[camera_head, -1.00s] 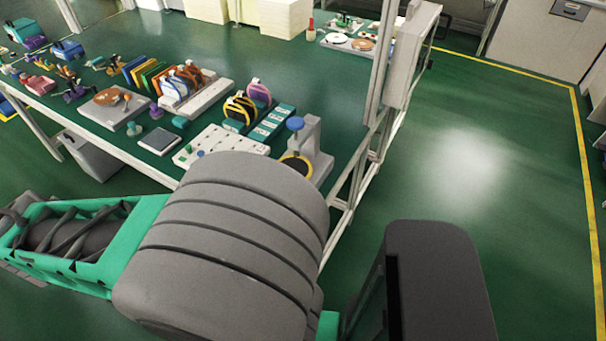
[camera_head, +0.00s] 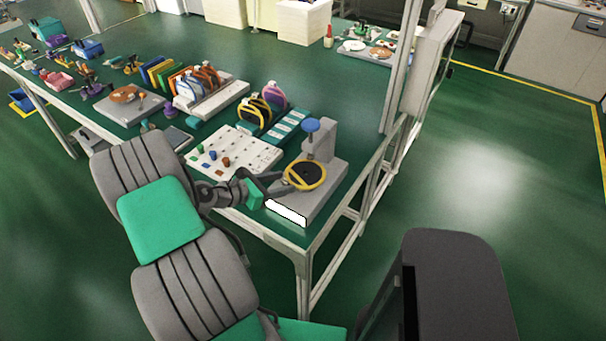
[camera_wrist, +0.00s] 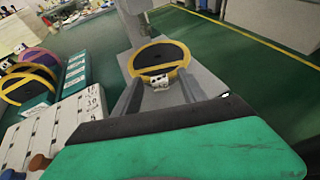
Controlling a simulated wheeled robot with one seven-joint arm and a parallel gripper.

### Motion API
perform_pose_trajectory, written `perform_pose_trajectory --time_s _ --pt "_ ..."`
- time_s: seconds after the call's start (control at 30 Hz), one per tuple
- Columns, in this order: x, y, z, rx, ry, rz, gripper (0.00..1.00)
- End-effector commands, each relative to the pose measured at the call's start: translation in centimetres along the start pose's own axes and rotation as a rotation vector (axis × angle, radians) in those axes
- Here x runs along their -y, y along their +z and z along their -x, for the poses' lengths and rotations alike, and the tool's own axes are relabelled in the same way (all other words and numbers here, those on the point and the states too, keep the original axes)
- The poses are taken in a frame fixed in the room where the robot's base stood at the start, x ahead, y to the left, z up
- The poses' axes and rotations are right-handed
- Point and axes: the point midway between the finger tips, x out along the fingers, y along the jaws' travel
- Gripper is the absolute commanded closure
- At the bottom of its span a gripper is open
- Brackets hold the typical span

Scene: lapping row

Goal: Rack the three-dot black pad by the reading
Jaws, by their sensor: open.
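A round black pad with a yellow rim (camera_head: 305,175) lies flat on the grey gauge stand (camera_head: 331,170) at the table's near corner, below its blue-topped plunger (camera_head: 311,127). In the wrist view the pad (camera_wrist: 158,58) has a white tab with dark dots on its near edge; I cannot count them surely. My gripper (camera_head: 282,183) is open, its fingers either side of the tab in the wrist view (camera_wrist: 159,80); contact cannot be told. The stand's front display (camera_head: 287,212) looks blank white.
A white peg board (camera_head: 235,150) with coloured pegs lies left of the stand. Behind it stands a rack (camera_head: 215,100) of coloured pads. A metal post and grey box (camera_head: 430,65) rise at the table's right edge.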

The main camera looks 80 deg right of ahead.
Motion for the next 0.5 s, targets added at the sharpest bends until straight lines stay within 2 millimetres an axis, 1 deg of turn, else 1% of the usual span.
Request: perform_pose_trajectory --time_s 0.07,0.23,0.5 --pt "-0.03 0.00 -0.36 0.000 0.001 -0.001 0.51" --pt "-0.06 -0.02 -0.31 -0.001 0.002 -0.001 0.51" --pt "-0.06 -0.02 -0.27 -0.001 0.002 -0.001 0.74"
